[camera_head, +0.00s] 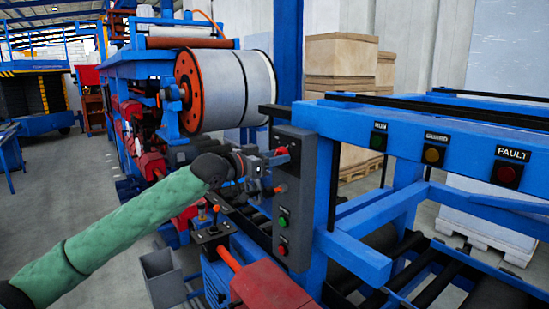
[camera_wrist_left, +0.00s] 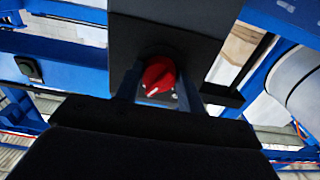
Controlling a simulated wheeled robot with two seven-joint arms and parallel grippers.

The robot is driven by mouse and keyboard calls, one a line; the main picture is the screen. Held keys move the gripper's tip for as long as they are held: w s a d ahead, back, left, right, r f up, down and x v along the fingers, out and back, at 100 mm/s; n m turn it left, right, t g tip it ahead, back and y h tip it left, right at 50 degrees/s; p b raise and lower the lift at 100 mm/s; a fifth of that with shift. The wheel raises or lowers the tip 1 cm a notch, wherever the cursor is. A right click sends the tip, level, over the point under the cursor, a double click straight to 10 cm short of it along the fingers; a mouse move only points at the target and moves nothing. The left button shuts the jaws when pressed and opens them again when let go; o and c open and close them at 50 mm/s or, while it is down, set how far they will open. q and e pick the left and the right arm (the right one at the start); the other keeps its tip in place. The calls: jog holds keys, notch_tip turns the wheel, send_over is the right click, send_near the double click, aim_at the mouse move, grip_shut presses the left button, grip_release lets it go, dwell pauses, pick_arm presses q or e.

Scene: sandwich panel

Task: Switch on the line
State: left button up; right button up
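The grey control box (camera_head: 296,205) stands upright on a blue post. Its red rotary knob (camera_head: 281,151) is at the top, and a green button (camera_head: 283,222) and a red button (camera_head: 282,250) are lower down. My left gripper (camera_head: 271,157) reaches the box from the left at knob height. In the left wrist view, the red knob (camera_wrist_left: 159,76) with a white mark sits between the two blue fingers. The fingers stand on either side of it with small gaps, so the gripper looks open. My right gripper is not in view.
A blue frame beam (camera_head: 400,130) on the right carries green, amber and red FAULT (camera_head: 506,174) lamps. A large white roll (camera_head: 238,88) hangs behind the box. Below my left arm are a red housing (camera_head: 268,288) and a grey bin (camera_head: 165,277). Open floor (camera_head: 70,185) lies left.

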pick_arm(q)
jog(key=c, duration=0.3)
jog(key=m, duration=0.3)
jog(key=shift+b, duration=0.3)
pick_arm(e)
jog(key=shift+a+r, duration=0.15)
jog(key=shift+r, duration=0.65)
pick_arm(q)
jog(key=o, duration=0.9)
jog(key=shift+o, duration=0.2)
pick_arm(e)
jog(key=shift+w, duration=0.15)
pick_arm(q)
jog(key=shift+a, duration=0.1)
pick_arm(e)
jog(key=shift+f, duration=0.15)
